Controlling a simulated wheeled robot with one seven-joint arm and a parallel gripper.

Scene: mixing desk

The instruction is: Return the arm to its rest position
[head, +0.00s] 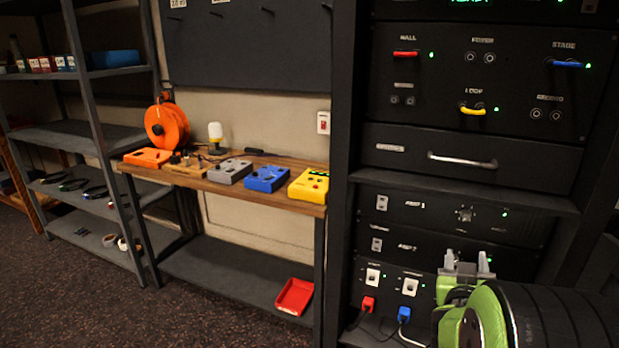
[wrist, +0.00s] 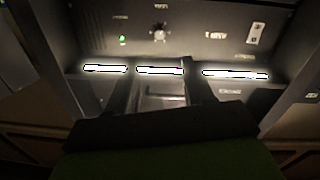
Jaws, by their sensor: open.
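My gripper (head: 467,264) shows at the lower right of the head view, in front of the lower part of the black equipment rack (head: 345,150). Its two light grey fingers point up and stand apart, with nothing between them. My green and black arm reaches in from the bottom right corner. In the wrist view, the dark fingers (wrist: 165,95) are spread in front of a rack panel with a knob and a small green light.
The rack has a drawer with a silver handle (head: 462,160) and red, blue and yellow patch cables. A wooden bench (head: 225,188) at the left holds several coloured boxes and an orange reel (head: 167,126). A red tray (head: 294,296) lies on its lower shelf. Carpet at lower left is clear.

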